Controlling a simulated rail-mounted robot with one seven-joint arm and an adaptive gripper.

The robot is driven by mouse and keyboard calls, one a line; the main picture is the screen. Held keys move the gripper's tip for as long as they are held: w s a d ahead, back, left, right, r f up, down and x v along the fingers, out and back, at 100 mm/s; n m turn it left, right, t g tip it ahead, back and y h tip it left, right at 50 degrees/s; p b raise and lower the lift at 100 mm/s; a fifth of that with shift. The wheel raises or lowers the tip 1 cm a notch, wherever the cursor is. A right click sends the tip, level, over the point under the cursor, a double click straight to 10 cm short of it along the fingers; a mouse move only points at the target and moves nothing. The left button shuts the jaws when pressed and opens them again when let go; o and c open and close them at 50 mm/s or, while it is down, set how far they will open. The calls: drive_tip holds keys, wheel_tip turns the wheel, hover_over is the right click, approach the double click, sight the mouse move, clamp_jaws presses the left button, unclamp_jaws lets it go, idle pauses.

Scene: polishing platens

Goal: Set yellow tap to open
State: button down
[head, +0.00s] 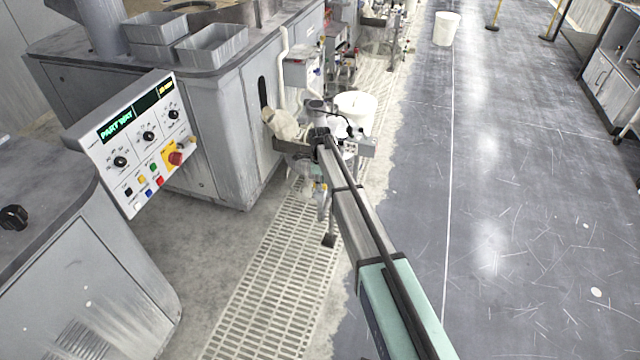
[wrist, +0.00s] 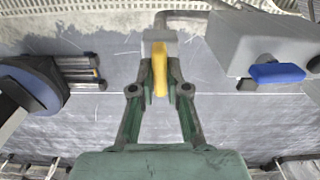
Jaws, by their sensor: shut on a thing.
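In the wrist view the yellow tap (wrist: 159,68) is a narrow yellow handle in front of a grey block. Its long side runs up and down the picture. My gripper (wrist: 161,77) has its two green fingers closed on either side of the handle, holding it. In the head view my arm reaches toward the cluttered area beside the machine. The yellow tap and the fingertips are too small and covered there to make out clearly.
A blue tap handle (wrist: 277,73) sits on a grey box (wrist: 262,42) right of my gripper. A control panel (head: 138,140) shows "PART WAY" in green letters. A white bucket (head: 354,112) stands near my arm. Dark floor (head: 520,230) at the right is open.

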drive_tip(key=n+b, duration=0.1)
drive_tip(key=n, duration=0.3)
drive_tip(key=shift+n, duration=0.3)
drive_tip(key=n+b, duration=0.1)
drive_tip(key=n, duration=0.2)
drive_tip(key=shift+n, duration=0.3)
drive_tip(key=n, duration=0.4)
drive_tip(key=shift+b, duration=0.3)
drive_tip(key=shift+n, duration=2.1)
drive_tip(key=c, duration=1.2)
unclamp_jaws()
drive_tip(key=shift+o, duration=0.2)
drive_tip(key=shift+r, duration=0.15)
